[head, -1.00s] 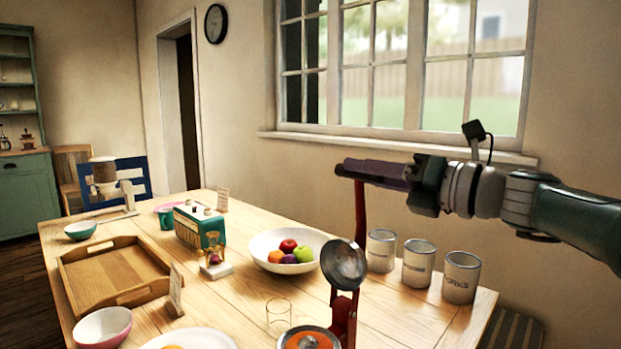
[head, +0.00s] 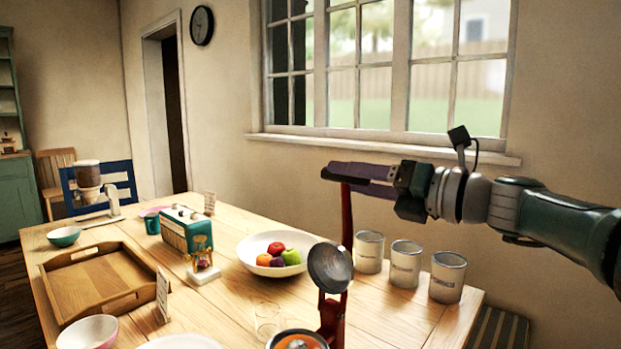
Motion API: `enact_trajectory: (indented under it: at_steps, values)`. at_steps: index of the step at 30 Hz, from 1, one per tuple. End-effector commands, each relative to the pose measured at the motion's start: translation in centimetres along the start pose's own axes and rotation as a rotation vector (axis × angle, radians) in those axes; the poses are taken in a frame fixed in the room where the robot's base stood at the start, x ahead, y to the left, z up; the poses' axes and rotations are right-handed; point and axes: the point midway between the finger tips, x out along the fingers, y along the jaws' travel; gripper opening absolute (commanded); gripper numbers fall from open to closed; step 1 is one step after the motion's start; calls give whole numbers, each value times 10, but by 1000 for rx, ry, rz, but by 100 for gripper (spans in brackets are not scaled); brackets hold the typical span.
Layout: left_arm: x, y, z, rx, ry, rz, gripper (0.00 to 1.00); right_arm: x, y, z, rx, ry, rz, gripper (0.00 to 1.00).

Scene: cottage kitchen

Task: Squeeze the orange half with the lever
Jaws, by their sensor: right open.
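The juicer's red lever (head: 347,222) stands upright at front right, its arm carrying a dark metal press cup (head: 329,267) raised over the base. The orange half (head: 300,343) sits in the juicer below the cup, cut off by the picture's lower edge. My right gripper (head: 343,174) is open at the lever's top end, its dark purple fingers pointing left. The fingers hide the lever's top, so I cannot tell whether they touch it. My left gripper is out of view.
Three white canisters (head: 448,277) stand right of the lever, under my right arm. A drinking glass (head: 268,320) is left of the juicer. A fruit bowl (head: 247,252), a teal radio-like box (head: 187,230) and a wooden tray (head: 60,290) stand farther left. A small card (head: 162,296) stands near the tray.

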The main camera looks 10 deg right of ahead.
Motion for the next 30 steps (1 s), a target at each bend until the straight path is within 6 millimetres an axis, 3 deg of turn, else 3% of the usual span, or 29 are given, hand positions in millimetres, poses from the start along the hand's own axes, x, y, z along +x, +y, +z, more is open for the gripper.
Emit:
enact_trajectory:
  at_steps: [8, 15, 30]
  values:
    - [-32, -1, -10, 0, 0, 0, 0, -46, 2, 3, 0, 2, -5, 57]
    - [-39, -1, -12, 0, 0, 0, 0, -84, 0, 0, 0, 3, -3, 57]
    - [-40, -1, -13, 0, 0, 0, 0, -94, 1, -7, -39, 27, -5, 57]
